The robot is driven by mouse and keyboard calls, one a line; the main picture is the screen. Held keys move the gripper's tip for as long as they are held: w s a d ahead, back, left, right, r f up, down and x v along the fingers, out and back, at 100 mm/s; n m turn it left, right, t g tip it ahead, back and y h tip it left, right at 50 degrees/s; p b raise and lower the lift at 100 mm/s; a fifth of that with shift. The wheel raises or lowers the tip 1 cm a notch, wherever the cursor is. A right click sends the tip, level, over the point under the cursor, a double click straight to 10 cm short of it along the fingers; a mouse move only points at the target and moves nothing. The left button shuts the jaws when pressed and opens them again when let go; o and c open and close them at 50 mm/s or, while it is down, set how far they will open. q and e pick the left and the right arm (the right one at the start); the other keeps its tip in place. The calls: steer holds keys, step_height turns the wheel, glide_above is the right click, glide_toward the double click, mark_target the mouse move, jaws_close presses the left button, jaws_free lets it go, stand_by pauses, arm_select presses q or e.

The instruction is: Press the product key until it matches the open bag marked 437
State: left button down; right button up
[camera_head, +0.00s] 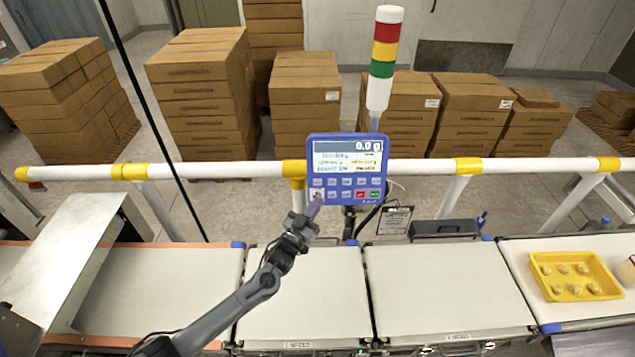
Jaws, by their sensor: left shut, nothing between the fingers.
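The blue checkweigher terminal (346,168) stands upright behind the belt, with its screen (346,155) showing 0.0 g. The smaller text on the screen is too small to read for certain. Below the screen are two rows of keys, with a red and a green one at the lower right. My left gripper (315,207) is shut and empty, its fingertips at the lower left keys. I cannot tell whether it touches a key, and it hides part of that corner. No bag marked 437 can be made out. My right gripper is not in view.
Pale belt sections (430,290) run across the front and are bare. A yellow tray (575,276) with several round items sits at the right. A white rail (230,168) with yellow joints, a signal tower (384,60) and stacked cartons (200,95) stand behind.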

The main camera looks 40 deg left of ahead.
mark_target(317, 182)
arm_select(q)
steer(key=w+a+b, duration=0.1)
steer(key=w+b, duration=0.1)
steer(key=b, duration=0.1)
steer(key=w+a+f+b, duration=0.1)
steer(key=w+a+b, duration=0.1)
steer(key=w+a+f+b, duration=0.1)
steer(key=w+a+b, duration=0.1)
steer(key=b, duration=0.1)
steer(key=shift+w+a+f+b, duration=0.2)
steer(key=shift+w+a+b, duration=0.05)
steer(key=shift+b, duration=0.1)
stand_by(0.8)
stand_by(0.8)
stand_by(0.5)
steer(key=shift+w+a+f+b, duration=0.1)
steer(key=shift+w+a+b, duration=0.2)
steer(key=shift+b, duration=0.2)
